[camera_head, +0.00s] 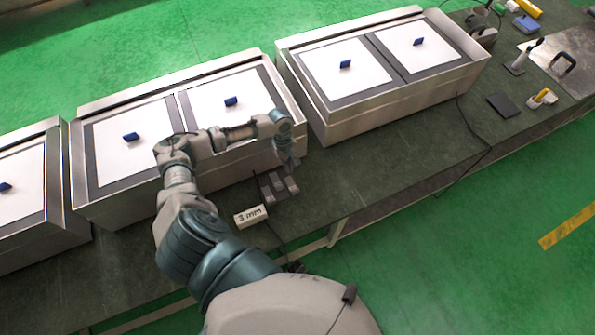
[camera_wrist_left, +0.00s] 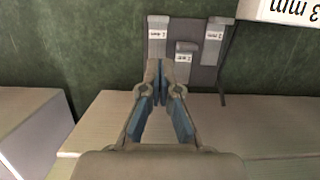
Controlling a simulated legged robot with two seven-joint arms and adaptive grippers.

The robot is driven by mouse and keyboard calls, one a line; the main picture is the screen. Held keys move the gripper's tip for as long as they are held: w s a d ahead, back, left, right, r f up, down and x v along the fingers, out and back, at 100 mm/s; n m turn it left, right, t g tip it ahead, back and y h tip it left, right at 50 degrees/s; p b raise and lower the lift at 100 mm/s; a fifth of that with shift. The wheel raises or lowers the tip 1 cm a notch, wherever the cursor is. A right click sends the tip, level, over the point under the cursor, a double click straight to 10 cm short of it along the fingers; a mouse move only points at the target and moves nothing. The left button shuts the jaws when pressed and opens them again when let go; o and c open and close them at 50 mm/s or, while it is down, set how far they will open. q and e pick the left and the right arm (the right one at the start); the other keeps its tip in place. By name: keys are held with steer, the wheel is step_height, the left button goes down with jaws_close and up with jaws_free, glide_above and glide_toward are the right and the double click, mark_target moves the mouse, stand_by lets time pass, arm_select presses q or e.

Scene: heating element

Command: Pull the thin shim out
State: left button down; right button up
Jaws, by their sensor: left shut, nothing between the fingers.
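A dark shim holder (camera_head: 278,187) with grey labelled shims lies on the dark green worktop, in front of the metal boxes. In the left wrist view the holder (camera_wrist_left: 205,75) carries a left shim (camera_wrist_left: 158,28), a shorter middle shim (camera_wrist_left: 185,58) and a right shim (camera_wrist_left: 214,42). Their small white labels are too small to read surely. My left gripper (camera_head: 290,164) is just behind the holder in the head view. In the wrist view its fingertips (camera_wrist_left: 154,72) are together and empty, overlapping the lower end of the left shim; contact cannot be told. My right gripper is not in view.
A white "3 mm" sign (camera_head: 250,216) stands next to the holder. Metal boxes (camera_head: 308,108) with white panels and blue handles line the back of the worktop (camera_head: 350,165). A dark flat pad (camera_head: 503,105) and tools lie at the right. Worktop right of the holder is clear.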

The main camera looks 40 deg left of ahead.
arm_select(q)
steer(key=f, duration=0.1)
steer(key=b, duration=0.2)
glide_above(291, 187)
steer(key=x, duration=0.5)
steer(key=a+x, duration=0.1)
steer(key=x, duration=0.1)
steer(key=shift+w+d+f, duration=0.1)
steer(key=shift+w+f, duration=0.25)
steer(key=shift+f, duration=0.4)
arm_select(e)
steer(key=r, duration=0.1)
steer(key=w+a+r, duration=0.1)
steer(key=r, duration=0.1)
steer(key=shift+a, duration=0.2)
arm_select(q)
steer(key=shift+a+f, duration=0.15)
steer(key=shift+a, duration=0.15)
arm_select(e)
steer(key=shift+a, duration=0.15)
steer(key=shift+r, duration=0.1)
